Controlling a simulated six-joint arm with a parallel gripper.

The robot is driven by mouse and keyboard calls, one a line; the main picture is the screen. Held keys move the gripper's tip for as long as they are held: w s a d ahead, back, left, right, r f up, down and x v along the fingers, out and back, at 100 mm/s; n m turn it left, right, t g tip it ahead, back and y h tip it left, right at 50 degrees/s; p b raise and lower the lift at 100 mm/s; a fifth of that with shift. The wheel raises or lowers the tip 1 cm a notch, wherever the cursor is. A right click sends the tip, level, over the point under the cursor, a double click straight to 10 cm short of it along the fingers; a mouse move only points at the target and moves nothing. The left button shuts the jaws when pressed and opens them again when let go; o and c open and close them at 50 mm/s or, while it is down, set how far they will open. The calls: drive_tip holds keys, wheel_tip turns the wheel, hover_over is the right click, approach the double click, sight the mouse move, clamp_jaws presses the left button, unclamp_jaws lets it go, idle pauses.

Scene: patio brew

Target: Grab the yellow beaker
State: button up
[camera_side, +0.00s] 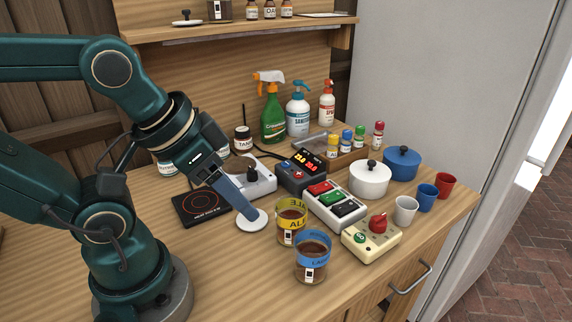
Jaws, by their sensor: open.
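The yellow beaker (291,236) is a clear vessel with a yellow band and dark brown liquid in it. It stands upright on the wooden bench, right of the white round disc. My gripper (247,211) points down and to the right, left of the yellow beaker and apart from it. Its blue-grey fingers overlap the upper edge of the white disc (254,226) in this view. The jaws are open with nothing seen between them. The gap between the fingers is hard to make out from this side.
A blue-banded beaker (311,273) of brown liquid stands just in front of the yellow one. A cream box with a red knob (378,224) and a button box (334,203) stand to the right. A black hotplate (201,204) lies left. Spray bottles (273,118) stand behind.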

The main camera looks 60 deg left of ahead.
drive_tip(key=o, duration=0.5)
